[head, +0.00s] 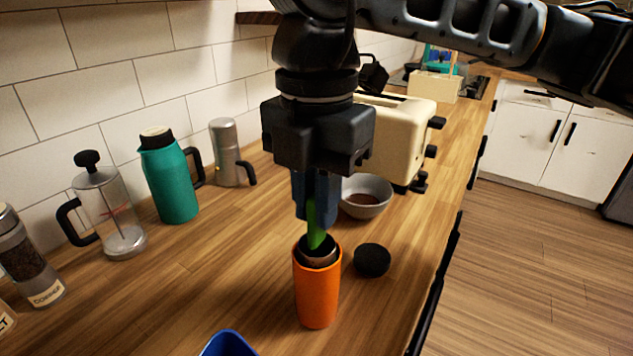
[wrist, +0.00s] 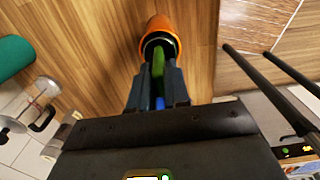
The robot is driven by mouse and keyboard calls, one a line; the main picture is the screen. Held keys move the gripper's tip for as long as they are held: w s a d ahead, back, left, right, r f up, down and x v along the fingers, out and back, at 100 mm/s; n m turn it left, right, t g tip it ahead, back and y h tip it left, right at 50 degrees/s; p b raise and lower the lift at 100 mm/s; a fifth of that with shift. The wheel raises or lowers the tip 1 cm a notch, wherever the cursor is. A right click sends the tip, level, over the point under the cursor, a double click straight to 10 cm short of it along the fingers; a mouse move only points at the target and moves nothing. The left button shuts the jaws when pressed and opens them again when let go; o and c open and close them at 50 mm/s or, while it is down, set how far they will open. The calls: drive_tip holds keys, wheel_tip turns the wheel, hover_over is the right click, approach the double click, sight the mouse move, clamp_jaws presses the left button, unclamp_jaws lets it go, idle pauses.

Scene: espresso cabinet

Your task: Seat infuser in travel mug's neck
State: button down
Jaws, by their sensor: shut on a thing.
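The orange travel mug (head: 316,293) stands upright on the wooden counter; its orange rim also shows in the wrist view (wrist: 160,24). The infuser (head: 317,230) has a green upper part and a darker body at the mug's mouth. Its green part also shows in the wrist view (wrist: 158,62). My gripper (head: 316,208) is directly above the mug, pointing down, shut on the infuser's green part. The infuser's lower end is hidden by the mug's rim and wall, so I cannot tell how deep it sits.
A black round lid (head: 372,260) lies right of the mug, with a grey bowl (head: 366,197) behind. A blue container (head: 229,344) is at the front. A French press (head: 112,215), green jug (head: 170,180) and moka pot (head: 228,155) stand left. A cream toaster (head: 398,140) stands behind my gripper.

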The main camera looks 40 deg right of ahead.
sight(317, 244)
drive_tip(key=shift+f+b, duration=0.55)
drive_tip(key=shift+f, duration=1.1)
drive_tip(key=c, duration=1)
unclamp_jaws()
drive_tip(key=shift+f+b, duration=0.15)
drive_tip(key=shift+b, duration=0.3)
drive_tip(key=shift+r, duration=0.2)
